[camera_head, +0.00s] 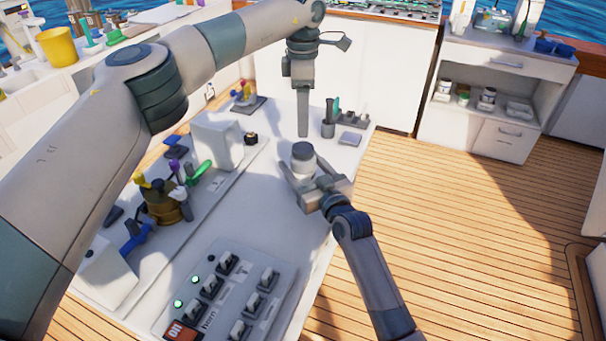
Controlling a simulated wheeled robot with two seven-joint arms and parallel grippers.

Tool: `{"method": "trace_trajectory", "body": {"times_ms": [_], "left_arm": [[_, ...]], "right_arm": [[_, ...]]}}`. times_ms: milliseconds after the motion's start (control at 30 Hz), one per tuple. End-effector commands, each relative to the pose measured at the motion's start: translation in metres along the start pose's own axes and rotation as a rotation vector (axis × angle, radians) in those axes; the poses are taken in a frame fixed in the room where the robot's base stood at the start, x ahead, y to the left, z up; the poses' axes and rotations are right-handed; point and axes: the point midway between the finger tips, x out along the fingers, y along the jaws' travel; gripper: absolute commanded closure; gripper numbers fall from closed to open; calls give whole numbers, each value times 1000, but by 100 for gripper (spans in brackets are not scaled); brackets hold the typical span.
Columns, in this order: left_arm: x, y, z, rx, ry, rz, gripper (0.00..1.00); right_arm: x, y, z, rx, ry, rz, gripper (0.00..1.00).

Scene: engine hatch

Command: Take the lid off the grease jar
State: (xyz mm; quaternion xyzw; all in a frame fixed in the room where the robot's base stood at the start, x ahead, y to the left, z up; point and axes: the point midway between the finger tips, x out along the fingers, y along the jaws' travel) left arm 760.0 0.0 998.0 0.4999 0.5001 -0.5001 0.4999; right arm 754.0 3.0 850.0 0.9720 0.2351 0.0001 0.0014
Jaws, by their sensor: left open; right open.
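The grease jar (302,166) is a small pale jar standing upright on the white worktop, with a dark grey lid (303,151) seated on it. My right gripper (302,180) comes from the lower right and is open, with its fingers spread at the near side of the jar. I cannot tell whether they touch it. My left gripper (303,130) points straight down above and behind the lid, apart from it as far as I can see. Its fingers line up in this view, so the gap between them is hidden.
A switch panel (237,290) fills the worktop's near end. A brown pot with coloured tools (162,203) and a white box (216,141) stand left of the jar. A dark cup (328,128) and a small rack (353,118) stand behind it. Open wooden deck (470,230) lies to the right.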

Motion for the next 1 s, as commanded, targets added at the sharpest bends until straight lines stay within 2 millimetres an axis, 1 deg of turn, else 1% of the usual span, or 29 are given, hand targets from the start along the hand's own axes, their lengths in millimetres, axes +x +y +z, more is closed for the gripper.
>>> {"method": "trace_trajectory", "body": {"times_ms": [200, 233, 267, 300, 367, 400, 433, 467, 500, 633, 767, 867, 1000], "left_arm": [[0, 0, 0, 0, 0, 0, 41], [0, 0, 0, 0, 0, 0, 41], [0, 0, 0, 0, 0, 0, 41], [0, 0, 0, 0, 0, 0, 41], [0, 0, 0, 0, 0, 0, 41], [0, 0, 0, 0, 0, 0, 41], [0, 0, 0, 0, 0, 0, 41], [0, 0, 0, 0, 0, 0, 41], [0, 0, 0, 1, 0, 0, 41], [0, 0, 0, 17, 0, 0, 41], [0, 0, 0, 76, -1, 1, 41], [0, 0, -1, 157, -1, 2, 41], [0, 0, -2, 325, -2, 3, 41]], "right_arm": [[0, 0, 0, 0, 0, 0, 36], [0, 0, 0, 0, 0, 0, 40], [0, 0, 0, 0, 0, 0, 48], [0, 0, 0, 0, 0, 0, 57], [0, 0, 0, 0, 0, 0, 71], [0, 0, 0, 0, 0, 0, 81], [0, 0, 0, 0, -1, 0, 88], [0, 0, 0, 0, -1, 0, 95], [0, 0, 0, 0, -1, 0, 100], [0, 0, 1, 0, -1, 0, 100], [0, 0, 1, 0, -2, 0, 100], [0, 0, 1, 0, -2, 0, 100], [0, 0, 1, 0, -2, -1, 100]]}}
